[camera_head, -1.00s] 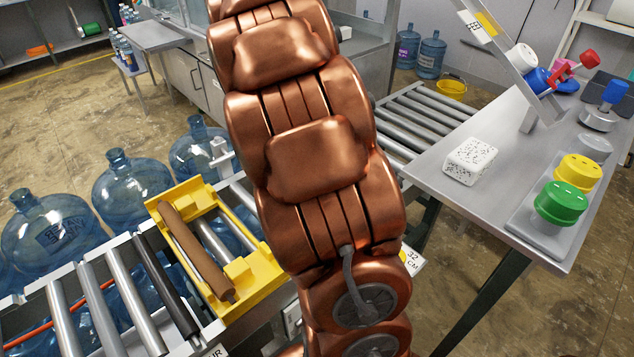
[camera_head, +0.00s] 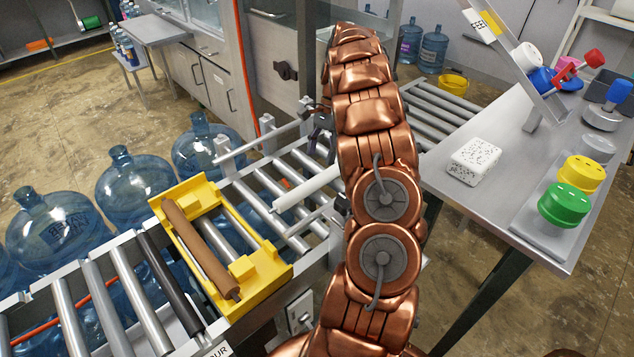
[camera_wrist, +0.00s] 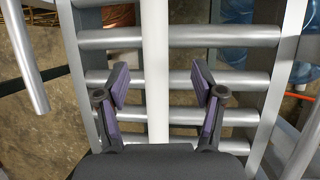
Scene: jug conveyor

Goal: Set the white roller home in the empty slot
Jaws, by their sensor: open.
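The white roller (camera_head: 303,190) lies lengthwise along the conveyor, crossing over its grey rollers; its far end is hidden by my arm in the head view. In the wrist view the white roller (camera_wrist: 157,60) runs upright through the middle, at right angles to the grey rollers. My gripper (camera_wrist: 160,82) is open, with one finger on each side of the white roller and clear gaps between. In the head view only dark bits of the gripper (camera_head: 320,135) show beside my arm. I cannot clearly pick out the empty slot.
A yellow frame (camera_head: 265,290) with a brown roller (camera_head: 200,245) sits on the conveyor at left. Several blue jugs (camera_head: 135,190) stand behind it. The table (camera_head: 470,205) at right holds a speckled white block (camera_head: 475,161) and coloured knobs.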

